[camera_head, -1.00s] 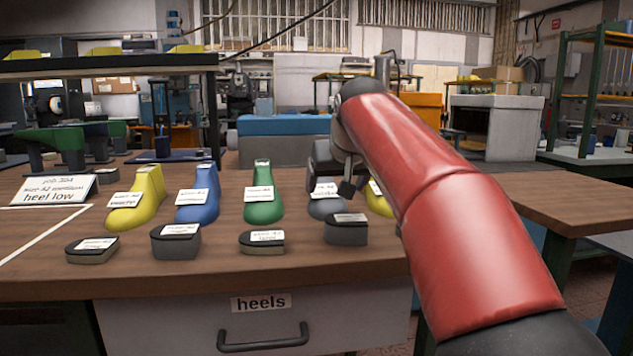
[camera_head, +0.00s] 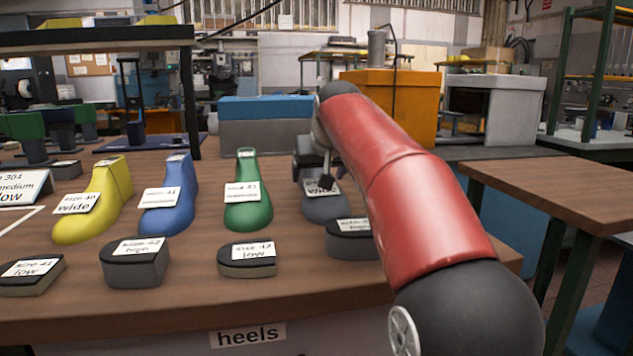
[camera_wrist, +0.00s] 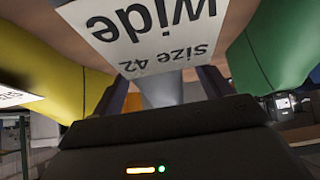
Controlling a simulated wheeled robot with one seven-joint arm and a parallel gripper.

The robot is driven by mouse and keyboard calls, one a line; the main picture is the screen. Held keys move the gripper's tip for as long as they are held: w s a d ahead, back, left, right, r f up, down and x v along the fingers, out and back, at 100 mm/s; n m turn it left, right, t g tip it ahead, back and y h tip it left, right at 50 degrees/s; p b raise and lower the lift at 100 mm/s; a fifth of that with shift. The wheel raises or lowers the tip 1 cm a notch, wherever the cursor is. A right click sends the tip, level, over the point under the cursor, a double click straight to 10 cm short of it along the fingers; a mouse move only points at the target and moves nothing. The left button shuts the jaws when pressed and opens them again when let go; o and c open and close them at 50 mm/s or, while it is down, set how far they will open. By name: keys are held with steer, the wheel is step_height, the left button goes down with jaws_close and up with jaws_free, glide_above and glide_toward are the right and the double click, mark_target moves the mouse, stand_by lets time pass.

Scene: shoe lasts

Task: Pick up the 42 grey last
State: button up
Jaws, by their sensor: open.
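The grey last (camera_head: 325,209) stands on the bench to the right of the green last, partly hidden by my arm and gripper. In the wrist view its label reads "Size 42 wide", upside down, and a strip of the grey last (camera_wrist: 161,92) shows below the label. My gripper (camera_head: 318,172) is open at the upper part of the grey last. In the wrist view its two dark fingers (camera_wrist: 162,88) lie on either side of the grey strip. Whether they touch it I cannot tell.
The green last (camera_head: 247,195), blue last (camera_head: 170,200) and yellow last (camera_head: 97,205) stand in a row to the left. Another yellow last (camera_wrist: 40,70) shows in the wrist view. Heel pieces (camera_head: 136,264), (camera_head: 247,260), (camera_head: 352,240) lie along the bench front.

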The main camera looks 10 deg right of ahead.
steer(key=shift+x, duration=1.15)
steer(key=shift+r, duration=0.1)
steer(key=c, duration=1.5)
